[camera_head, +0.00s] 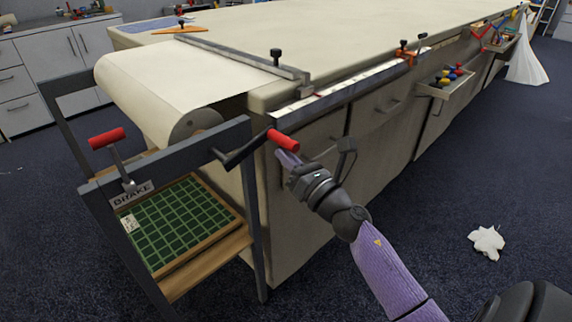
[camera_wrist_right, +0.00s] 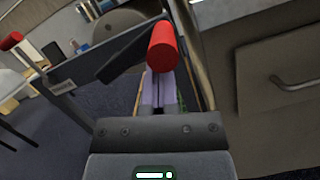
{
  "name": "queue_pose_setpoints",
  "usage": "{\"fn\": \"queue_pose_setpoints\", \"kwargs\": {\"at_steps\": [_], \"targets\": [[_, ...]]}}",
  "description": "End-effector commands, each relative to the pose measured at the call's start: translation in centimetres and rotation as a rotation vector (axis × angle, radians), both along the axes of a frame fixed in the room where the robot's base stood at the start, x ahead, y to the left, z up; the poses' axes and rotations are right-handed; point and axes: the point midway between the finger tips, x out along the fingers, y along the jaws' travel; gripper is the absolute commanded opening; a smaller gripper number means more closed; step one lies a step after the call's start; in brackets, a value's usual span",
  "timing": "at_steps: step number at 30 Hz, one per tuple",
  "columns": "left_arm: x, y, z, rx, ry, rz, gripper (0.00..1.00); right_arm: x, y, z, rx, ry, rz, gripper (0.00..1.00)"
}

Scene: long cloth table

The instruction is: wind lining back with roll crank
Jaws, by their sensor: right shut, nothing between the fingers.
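The roll of cream lining (camera_head: 160,92) sits in a dark frame at the near end of the long table, and its sheet runs onto the table top. The roll crank is a dark arm with a red handle (camera_head: 283,141) at the frame's right corner. My right gripper (camera_head: 287,158) is shut and empty, with its fingertips just below the red handle. In the right wrist view the red handle (camera_wrist_right: 162,46) stands right at the tips of the closed fingers (camera_wrist_right: 160,88); I cannot tell whether they touch. My left gripper is not in view.
A brake lever with a red grip (camera_head: 107,138) stands on the frame's left. A green cutting mat (camera_head: 178,222) lies on the shelf below. A metal bar (camera_head: 232,56) crosses the lining. An open drawer (camera_head: 445,86) sticks out farther along. Crumpled white cloth (camera_head: 486,242) lies on the floor.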

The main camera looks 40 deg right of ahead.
Motion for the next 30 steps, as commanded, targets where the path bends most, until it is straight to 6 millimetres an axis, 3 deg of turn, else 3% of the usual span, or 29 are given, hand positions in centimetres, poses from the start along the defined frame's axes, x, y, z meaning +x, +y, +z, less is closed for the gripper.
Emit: {"fn": "queue_pose_setpoints", "kwargs": {"at_steps": [11, 24, 30], "targets": [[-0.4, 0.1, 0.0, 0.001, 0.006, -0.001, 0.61, 0.0, 0.0, 0.7, -0.076, -0.007, -0.001, 0.00], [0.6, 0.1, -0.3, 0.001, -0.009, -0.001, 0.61, 0.0, 0.0, 0.7, -0.078, -0.007, 0.000, 0.00], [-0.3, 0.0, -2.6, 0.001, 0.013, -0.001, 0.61, 0.5, -0.2, -2.1, -0.078, 0.000, 0.001, 0.00]]}}
